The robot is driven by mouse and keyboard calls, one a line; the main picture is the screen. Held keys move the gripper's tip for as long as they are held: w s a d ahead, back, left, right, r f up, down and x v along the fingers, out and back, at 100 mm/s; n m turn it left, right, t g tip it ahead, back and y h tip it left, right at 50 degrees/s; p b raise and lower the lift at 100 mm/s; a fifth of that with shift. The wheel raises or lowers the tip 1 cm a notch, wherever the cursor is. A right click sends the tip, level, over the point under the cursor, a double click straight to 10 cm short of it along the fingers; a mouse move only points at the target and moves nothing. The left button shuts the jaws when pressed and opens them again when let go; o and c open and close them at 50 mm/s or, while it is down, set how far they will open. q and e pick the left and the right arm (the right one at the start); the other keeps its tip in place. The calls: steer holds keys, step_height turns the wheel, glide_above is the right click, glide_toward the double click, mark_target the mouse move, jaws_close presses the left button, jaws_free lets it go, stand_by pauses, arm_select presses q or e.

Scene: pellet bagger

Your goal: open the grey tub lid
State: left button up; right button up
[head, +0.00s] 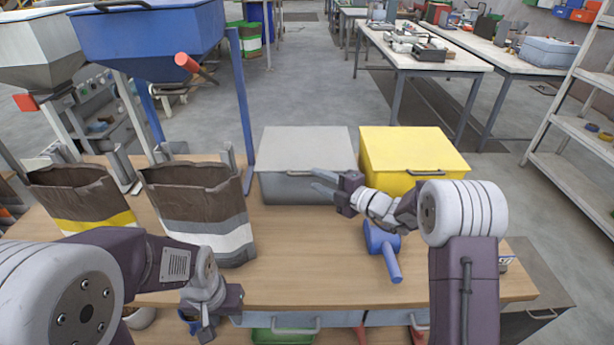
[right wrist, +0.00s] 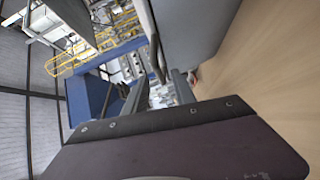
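The grey tub (head: 276,188) stands on the bench beside the yellow tub, its flat grey lid (head: 307,146) down on top. A handle (head: 297,171) runs along the lid's front edge. My right gripper (head: 318,182) is open in front of the tub, its fingers pointing left near the handle. In the right wrist view, the fingers (right wrist: 160,88) are apart, with a dark bar between or just beyond them. I cannot tell whether they touch it. My left gripper (head: 207,322) is low at the bench's front edge. Its fingers are too hidden to tell their state.
The yellow tub (head: 400,152) stands closed to the right. A blue scoop (head: 383,245) lies on the bench under my right arm. Two open bags (head: 205,240) (head: 85,200) stand at the left below the hoppers (head: 150,40). The bench middle is clear.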

mark_target(306, 175)
steer(key=x, duration=0.4)
steer(key=shift+w+a, duration=0.1)
steer(key=shift+a, duration=0.3)
steer(key=shift+w+a, duration=0.15)
steer(key=shift+w, duration=0.15)
jaws_close()
stand_by(0.8)
